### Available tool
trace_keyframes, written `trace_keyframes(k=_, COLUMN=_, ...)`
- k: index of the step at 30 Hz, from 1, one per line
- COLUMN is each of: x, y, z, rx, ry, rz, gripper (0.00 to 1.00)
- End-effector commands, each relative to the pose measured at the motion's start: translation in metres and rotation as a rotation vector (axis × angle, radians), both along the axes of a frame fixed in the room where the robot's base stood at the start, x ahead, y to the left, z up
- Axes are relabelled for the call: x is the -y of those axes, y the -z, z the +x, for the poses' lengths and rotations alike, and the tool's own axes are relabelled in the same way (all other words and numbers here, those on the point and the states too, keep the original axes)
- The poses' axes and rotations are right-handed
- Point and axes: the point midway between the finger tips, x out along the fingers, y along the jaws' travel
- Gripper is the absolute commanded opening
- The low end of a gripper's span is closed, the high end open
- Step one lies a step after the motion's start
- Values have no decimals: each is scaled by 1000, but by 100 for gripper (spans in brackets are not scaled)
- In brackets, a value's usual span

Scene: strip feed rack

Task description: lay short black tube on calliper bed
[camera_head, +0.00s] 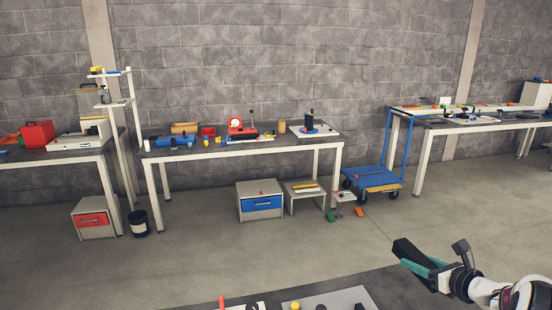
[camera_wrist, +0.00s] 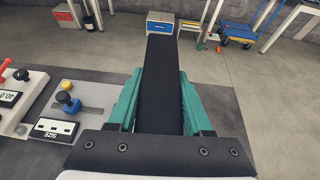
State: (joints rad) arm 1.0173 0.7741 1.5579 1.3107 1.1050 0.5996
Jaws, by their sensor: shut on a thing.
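My gripper (camera_head: 424,266) is at the lower right of the head view, above the floor beside the near bench. Its teal fingers (camera_wrist: 162,92) are shut on a black bar-shaped piece, which I take for the short black tube (camera_wrist: 160,58). The piece points away from the wrist; in the head view its dark end (camera_head: 405,250) sticks out past the fingers. A grey plate with a slot, a blue knob and a SIZE panel (camera_wrist: 54,130) is left of the gripper in the wrist view. It may be the calliper bed; I cannot be sure.
The near bench (camera_wrist: 112,82) also carries a white device with a red lever and a number display (camera_wrist: 8,98). A yellow ball knob (camera_wrist: 65,86) stands on the grey plate. Far benches (camera_head: 240,149) with many items stand along the wall. Open floor (camera_head: 270,240) lies between.

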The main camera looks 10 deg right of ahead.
Motion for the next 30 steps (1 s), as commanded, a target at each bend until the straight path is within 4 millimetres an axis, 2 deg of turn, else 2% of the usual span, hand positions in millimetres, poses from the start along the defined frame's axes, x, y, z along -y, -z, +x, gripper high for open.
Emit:
trace_keyframes(k=1, x=-26, y=-23, z=12, rx=4, ry=-27, rz=-7, gripper=0)
trace_keyframes(k=3, x=-65, y=-52, z=25, rx=4, ry=-58, rz=-5, gripper=0)
trace_keyframes(k=5, x=-104, y=-79, z=32, rx=5, ry=-87, rz=-6, gripper=0)
trace_keyframes(k=6, x=-132, y=-96, z=35, rx=5, ry=-105, rz=-6, gripper=0)
trace_keyframes(k=8, x=-175, y=-120, z=34, rx=6, ry=-133, rz=-5, gripper=0)
trace_keyframes(k=9, x=-203, y=-136, z=31, rx=6, ry=-149, rz=-5, gripper=0)
trace_keyframes(k=12, x=-269, y=-168, z=14, rx=7, ry=-187, rz=-5, gripper=0)
trace_keyframes(k=16, x=-332, y=-194, z=-15, rx=5, ry=-226, rz=-4, gripper=0)
trace_keyframes(k=19, x=-360, y=-204, z=-34, rx=4, ry=-242, rz=-4, gripper=0)
trace_keyframes(k=23, x=-376, y=-209, z=-47, rx=1, ry=-251, rz=-1, gripper=0)
trace_keyframes(k=26, x=-376, y=-207, z=-48, rx=-1, ry=-251, rz=1, gripper=0)
trace_keyframes(k=29, x=-364, y=-196, z=-41, rx=-5, ry=-245, rz=5, gripper=0)
trace_keyframes(k=30, x=-355, y=-187, z=-36, rx=-7, ry=-240, rz=6, gripper=0)
